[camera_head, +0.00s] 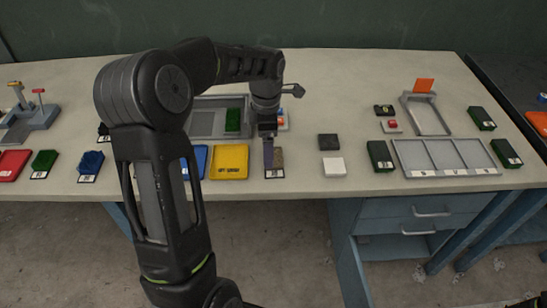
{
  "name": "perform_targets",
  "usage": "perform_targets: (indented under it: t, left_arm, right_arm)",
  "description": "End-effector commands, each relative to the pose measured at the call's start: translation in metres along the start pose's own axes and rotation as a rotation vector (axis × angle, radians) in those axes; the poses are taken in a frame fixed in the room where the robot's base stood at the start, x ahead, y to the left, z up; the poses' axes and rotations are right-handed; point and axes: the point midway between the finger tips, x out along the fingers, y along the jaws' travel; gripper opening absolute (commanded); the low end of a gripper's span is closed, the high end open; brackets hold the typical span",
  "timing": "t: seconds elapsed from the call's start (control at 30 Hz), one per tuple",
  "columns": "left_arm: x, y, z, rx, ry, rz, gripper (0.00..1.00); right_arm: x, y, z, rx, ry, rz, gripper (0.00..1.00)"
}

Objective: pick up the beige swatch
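The beige swatch (279,157) lies near the front edge of the table, just above a small white label. It looks brownish and speckled, and its left part is hidden by my gripper. My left gripper (268,153) points straight down at the swatch's left side. The fingers are small and seen edge-on, so I cannot tell whether they are open, shut or touching the swatch.
A yellow tray (229,163) is close on the left, with a blue tray (202,158) beside it. A black block (328,142) and a white block (333,167) lie to the right. A grey divided tray (446,173) stands farther right. The table's front edge is near.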

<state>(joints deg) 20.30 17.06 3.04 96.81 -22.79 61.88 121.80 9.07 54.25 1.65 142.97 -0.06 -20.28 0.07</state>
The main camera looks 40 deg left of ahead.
Motion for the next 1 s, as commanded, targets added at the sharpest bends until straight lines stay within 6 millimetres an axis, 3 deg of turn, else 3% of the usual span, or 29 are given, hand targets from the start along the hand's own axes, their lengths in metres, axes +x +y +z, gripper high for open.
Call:
perform_targets:
  t: [0.27,0.87,1.0]
  left_arm:
    - [0.033,-0.001,0.001,0.0,0.001,-0.001,0.91]
    - [0.034,0.0,0.001,0.0,0.0,0.0,0.91]
    - [0.034,0.0,0.001,0.0,0.0,0.0,0.79]
  right_arm:
    - [-0.008,-0.002,0.001,0.002,-0.002,0.003,0.0]
    - [-0.007,-0.002,0.001,0.002,-0.002,0.003,0.0]
    - [-0.007,-0.002,0.001,0.002,-0.003,0.003,0.0]
